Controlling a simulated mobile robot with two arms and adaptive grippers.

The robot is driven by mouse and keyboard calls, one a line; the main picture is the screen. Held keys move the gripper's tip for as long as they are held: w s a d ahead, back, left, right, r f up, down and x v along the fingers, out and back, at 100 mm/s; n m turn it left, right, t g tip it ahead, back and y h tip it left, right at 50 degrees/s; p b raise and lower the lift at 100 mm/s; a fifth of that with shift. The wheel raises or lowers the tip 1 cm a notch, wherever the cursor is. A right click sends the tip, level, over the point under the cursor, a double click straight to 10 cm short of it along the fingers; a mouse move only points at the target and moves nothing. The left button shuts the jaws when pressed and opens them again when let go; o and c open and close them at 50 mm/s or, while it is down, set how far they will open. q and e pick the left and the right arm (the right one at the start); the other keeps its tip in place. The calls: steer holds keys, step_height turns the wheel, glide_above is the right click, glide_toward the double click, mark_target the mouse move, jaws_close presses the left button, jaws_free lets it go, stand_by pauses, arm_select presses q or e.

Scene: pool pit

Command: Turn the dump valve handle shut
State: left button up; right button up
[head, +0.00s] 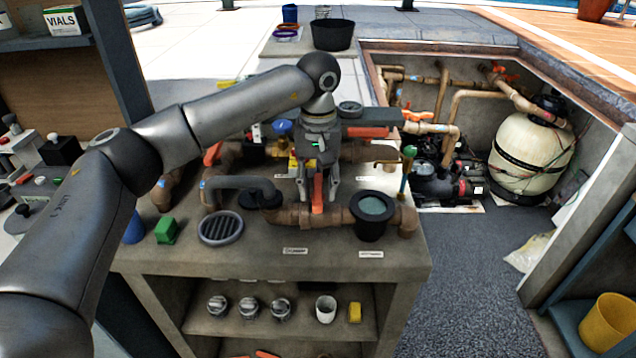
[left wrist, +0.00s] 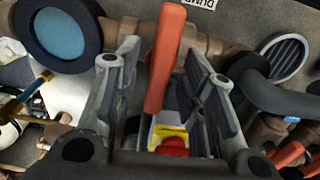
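The dump valve handle is an orange-red lever (head: 317,193) on the brown pipe run along the front of the bench. In the left wrist view the lever (left wrist: 166,58) stands between my fingers, with a gap on each side, and crosses the picture nearly upright. Part of a label reading "DUMP" (left wrist: 197,3) shows beside the pipe. My left gripper (head: 317,201) points down over the lever, open, its fingers either side of it. The valve body is partly hidden behind the fingers. My right gripper is not in view.
A dark round cup with a blue-green window (head: 373,208) sits right of the lever. A grey curved pipe (head: 238,183) and a round grate (head: 221,228) are left. Other orange handles (head: 368,132) are close behind.

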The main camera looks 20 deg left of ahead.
mark_target(318, 188)
arm_select(q)
steer(key=shift+r, duration=0.15)
step_height(318, 188, up, 12)
steer(key=shift+f, duration=0.2)
stand_by(0.4)
stand_by(0.3)
